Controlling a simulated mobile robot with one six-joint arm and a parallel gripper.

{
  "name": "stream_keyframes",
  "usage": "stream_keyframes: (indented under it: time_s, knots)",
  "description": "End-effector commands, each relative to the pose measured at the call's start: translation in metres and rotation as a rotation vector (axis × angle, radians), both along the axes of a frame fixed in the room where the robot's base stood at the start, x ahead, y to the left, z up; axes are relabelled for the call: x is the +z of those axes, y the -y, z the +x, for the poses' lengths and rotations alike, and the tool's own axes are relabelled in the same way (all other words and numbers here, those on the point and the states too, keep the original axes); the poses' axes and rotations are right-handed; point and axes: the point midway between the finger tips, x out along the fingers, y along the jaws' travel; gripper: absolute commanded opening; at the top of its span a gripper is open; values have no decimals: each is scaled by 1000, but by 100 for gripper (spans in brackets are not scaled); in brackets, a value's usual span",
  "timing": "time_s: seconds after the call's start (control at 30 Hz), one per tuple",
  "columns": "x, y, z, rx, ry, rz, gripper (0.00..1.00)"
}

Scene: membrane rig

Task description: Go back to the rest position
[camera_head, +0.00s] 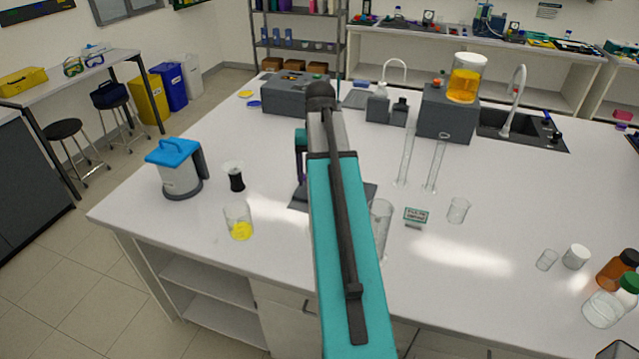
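My teal arm stretches from the bottom edge over the middle of the white bench (480,210), with a dark joint at its far end. My gripper does not show; the arm hides the area behind it. A dark flat base (362,192) on the bench is partly hidden by the arm. A dark and teal upright part shows just left of the arm, and I cannot tell what it belongs to.
Left of the arm stand a blue-lidded container (178,172), a small black-based item (236,178) and a beaker with yellow contents (239,222). Close right are a clear glass cylinder (380,222), a small sign (416,216) and a beaker (457,210). Bottles crowd the right edge.

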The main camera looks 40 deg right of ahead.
Motion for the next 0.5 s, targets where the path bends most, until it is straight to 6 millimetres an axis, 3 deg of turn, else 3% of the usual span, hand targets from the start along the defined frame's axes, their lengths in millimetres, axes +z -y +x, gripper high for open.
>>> stream_keyframes:
  time_s: [0.2, 0.5]
  knots:
    - [11, 0, 0, 0, 0, 0, 73]
    - [12, 0, -1, 0, 0, 0, 73]
